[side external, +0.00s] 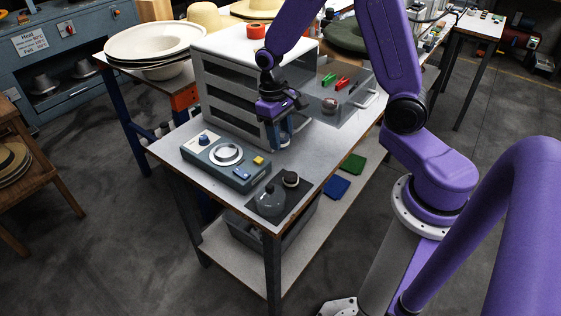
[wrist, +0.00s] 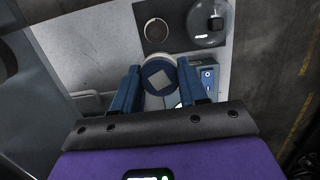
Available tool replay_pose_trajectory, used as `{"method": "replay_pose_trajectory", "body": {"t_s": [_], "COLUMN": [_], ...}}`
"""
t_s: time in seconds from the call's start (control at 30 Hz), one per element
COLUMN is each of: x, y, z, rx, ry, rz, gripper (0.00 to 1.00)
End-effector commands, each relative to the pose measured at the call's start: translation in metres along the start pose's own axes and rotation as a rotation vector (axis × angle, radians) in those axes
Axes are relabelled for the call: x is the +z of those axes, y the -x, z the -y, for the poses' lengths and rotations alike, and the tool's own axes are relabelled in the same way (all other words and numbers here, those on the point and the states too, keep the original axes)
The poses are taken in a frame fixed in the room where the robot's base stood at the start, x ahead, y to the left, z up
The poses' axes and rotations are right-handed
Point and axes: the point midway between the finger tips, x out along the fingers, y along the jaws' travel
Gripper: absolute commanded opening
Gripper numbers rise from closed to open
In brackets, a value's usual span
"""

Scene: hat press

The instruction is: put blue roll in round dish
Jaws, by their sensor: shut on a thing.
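My gripper (side external: 285,140) is low in front of the grey cabinet, above the table top. In the wrist view, its two blue fingers (wrist: 160,70) are closed on the sides of a blue roll (wrist: 159,76), seen end-on with a pale square on its face. In the side view the roll is mostly hidden by the fingers. A small round dish (side external: 291,179) with a dark inside sits on the dark mat, nearer the table's front edge. It also shows in the wrist view (wrist: 156,31), beyond the roll and apart from it.
A clear dome with a knob (side external: 270,200) stands beside the dish. A control box (side external: 226,160) with a silver ring, knob and buttons lies to the left. The cabinet (side external: 240,90) is close behind the gripper, with an open drawer (side external: 355,110) to the right.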

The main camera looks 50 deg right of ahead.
Motion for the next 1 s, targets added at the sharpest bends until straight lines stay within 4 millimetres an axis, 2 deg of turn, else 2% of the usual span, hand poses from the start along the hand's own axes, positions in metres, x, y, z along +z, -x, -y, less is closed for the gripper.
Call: {"method": "replay_pose_trajectory", "body": {"t_s": [0.27,0.6,0.7,0.87,1.0], "x": [-0.002,-0.016,-0.017,-0.032,-0.057], "y": [0.004,0.058,0.068,0.067,0.06], "z": [0.003,0.027,0.032,0.035,0.037], "rx": [-0.003,-0.048,-0.056,-0.059,-0.059], "ry": [-0.02,-0.312,-0.366,-0.392,-0.391], "rz": [-0.002,-0.005,0.0,0.006,0.006], "gripper": [0.13,0.13,0.13,0.13,0.13]}}
